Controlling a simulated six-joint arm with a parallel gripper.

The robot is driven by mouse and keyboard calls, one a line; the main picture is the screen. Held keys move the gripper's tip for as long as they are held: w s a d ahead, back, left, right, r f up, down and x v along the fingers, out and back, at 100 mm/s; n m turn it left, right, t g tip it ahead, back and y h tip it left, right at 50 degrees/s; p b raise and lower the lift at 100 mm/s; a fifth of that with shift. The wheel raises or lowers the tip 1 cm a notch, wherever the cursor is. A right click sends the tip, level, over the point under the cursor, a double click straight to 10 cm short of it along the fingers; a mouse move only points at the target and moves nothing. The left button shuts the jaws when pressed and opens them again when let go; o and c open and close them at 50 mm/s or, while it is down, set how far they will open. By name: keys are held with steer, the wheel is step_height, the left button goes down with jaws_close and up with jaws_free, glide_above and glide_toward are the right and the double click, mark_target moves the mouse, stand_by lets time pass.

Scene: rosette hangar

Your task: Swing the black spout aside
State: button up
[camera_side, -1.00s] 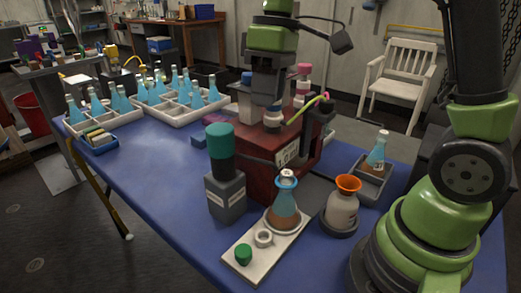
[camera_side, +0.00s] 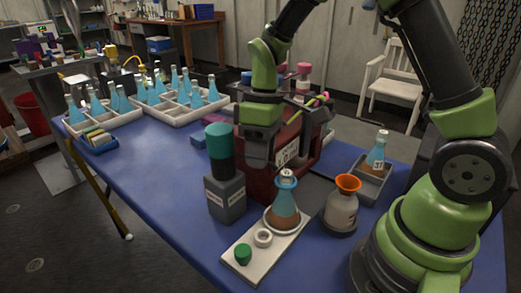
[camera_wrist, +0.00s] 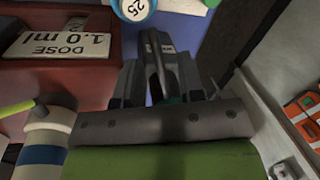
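My gripper (camera_side: 268,165) points down in front of the red dosing box (camera_side: 306,155), just above and behind a blue-and-brown flask (camera_side: 285,212) on a white tray (camera_side: 243,243). In the wrist view the gripper fingers (camera_wrist: 160,75) are foreshortened beside the box's "DOSE 1.0 ml" label (camera_wrist: 63,44). A dark curved piece shows among the fingers, but I cannot tell whether it is the black spout or part of the gripper. I cannot make out the spout for certain in either view. Whether the fingers hold anything is unclear.
A grey bottle with a teal cap (camera_side: 225,185) stands close left of my gripper. An orange-rimmed bottle (camera_side: 341,205) stands right of the flask, and a small flask (camera_side: 375,155) sits in a grey tray behind it.

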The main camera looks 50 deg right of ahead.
jaws_close()
steer(key=shift+a, duration=0.1)
